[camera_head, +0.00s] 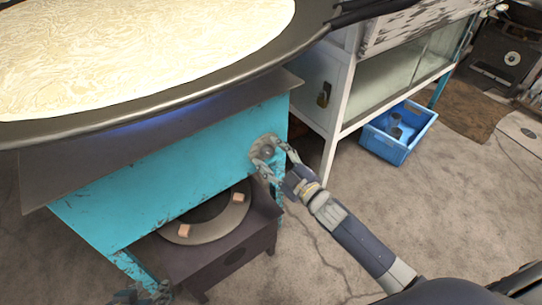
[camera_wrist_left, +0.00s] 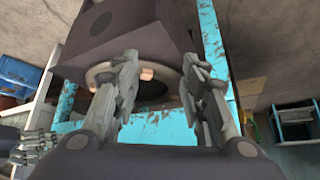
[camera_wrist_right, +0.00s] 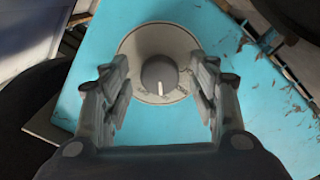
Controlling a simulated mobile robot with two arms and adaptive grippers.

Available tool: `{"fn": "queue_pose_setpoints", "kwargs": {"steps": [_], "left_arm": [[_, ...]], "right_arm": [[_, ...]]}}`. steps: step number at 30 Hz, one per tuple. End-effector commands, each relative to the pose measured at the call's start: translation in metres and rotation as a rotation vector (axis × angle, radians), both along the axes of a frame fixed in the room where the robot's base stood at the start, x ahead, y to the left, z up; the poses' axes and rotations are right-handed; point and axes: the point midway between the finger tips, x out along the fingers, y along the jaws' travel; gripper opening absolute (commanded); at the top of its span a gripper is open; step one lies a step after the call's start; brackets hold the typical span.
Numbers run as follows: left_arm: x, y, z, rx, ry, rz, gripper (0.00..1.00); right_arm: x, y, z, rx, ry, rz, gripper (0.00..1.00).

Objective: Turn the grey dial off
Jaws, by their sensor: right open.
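The grey dial (camera_wrist_right: 160,75) sits on a round light plate with dark markings, on a turquoise panel (camera_head: 175,165). Its white pointer mark points down in the right wrist view; the markings are too small to read. In the head view the dial (camera_head: 268,151) is near the panel's right end. My right gripper (camera_wrist_right: 160,82) is open in front of it, one finger on each side. Gaps show between fingers and knob in the right wrist view. My left gripper (camera_wrist_left: 160,62) is open and empty, low by the frame's lower left leg; only part shows in the head view (camera_head: 142,294).
A wide pan of pale milk (camera_head: 130,50) sits above the panel. A dark burner box with a ring (camera_head: 205,222) is below it. A white-framed stand (camera_head: 340,105) and blue crate (camera_head: 398,132) are to the right.

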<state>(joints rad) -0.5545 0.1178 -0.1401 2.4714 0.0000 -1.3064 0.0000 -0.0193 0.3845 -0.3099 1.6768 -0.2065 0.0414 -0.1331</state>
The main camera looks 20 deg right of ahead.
Motion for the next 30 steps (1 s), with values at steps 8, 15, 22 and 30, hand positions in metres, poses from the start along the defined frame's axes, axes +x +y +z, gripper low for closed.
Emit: {"fn": "queue_pose_setpoints", "kwargs": {"steps": [8,15,22,30], "left_arm": [[0.003,-0.001,0.002,-0.004,-0.017,-0.001,0.4],[0.003,-0.001,0.002,-0.004,-0.016,-0.001,0.4],[0.003,-0.001,0.002,-0.003,-0.014,-0.002,0.4],[-0.029,0.01,-0.009,0.028,0.131,0.012,0.4]], "right_arm": [[0.003,0.001,0.0,0.0,0.002,-0.001,0.55],[0.003,0.001,0.0,0.001,0.001,-0.001,0.14],[0.003,0.001,0.0,0.002,0.002,0.0,0.1],[0.003,0.001,0.001,0.05,0.021,0.0,0.1]]}}
